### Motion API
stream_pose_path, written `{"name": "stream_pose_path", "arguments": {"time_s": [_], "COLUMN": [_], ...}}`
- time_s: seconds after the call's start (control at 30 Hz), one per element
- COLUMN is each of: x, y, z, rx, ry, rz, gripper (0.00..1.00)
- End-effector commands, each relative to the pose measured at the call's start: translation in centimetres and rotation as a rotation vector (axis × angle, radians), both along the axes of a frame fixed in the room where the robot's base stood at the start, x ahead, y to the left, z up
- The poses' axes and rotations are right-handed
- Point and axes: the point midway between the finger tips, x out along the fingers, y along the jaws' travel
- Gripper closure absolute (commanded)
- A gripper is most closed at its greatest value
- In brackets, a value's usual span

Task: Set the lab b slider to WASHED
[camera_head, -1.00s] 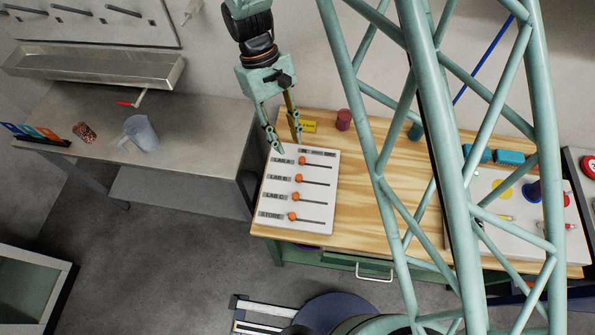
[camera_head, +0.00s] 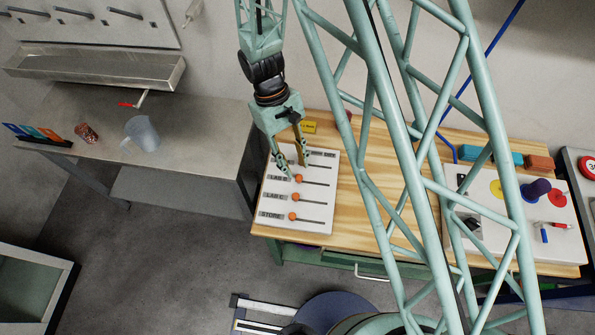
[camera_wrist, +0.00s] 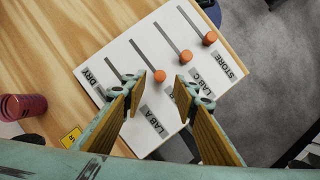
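The slider board (camera_head: 318,208) is a white panel on the wooden bench with labelled rows and orange knobs. The lab b knob (camera_head: 298,179) is at the left end of its slot, by the LAB B label (camera_head: 279,178). My gripper (camera_head: 295,169) is open and empty, pointing down over the board's upper left. In the wrist view the lab b knob (camera_wrist: 160,76) shows between my two fingertips (camera_wrist: 160,84), a little beyond them. I cannot tell whether a finger touches it. My gripper hides the lab a knob and part of the LAB B label. The WASHED mark is not readable.
The lab c knob (camera_head: 293,198) and store knob (camera_head: 292,216) sit close below in neighbouring rows. A yellow tag (camera_head: 309,127) is behind the board, and a dark red cylinder (camera_wrist: 22,106) shows in the wrist view.

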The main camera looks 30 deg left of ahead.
Motion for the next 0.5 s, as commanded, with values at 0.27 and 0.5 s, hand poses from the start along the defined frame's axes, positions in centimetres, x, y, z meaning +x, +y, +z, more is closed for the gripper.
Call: {"name": "stream_pose_path", "arguments": {"time_s": [0.27,0.5], "x": [-0.5,-0.7], "y": [-1.0,-1.4], "z": [-2.5,-3.7], "rx": [-0.001,-0.001], "ry": [0.002,0.001], "rz": [0.000,0.000], "gripper": [0.73,0.73]}}
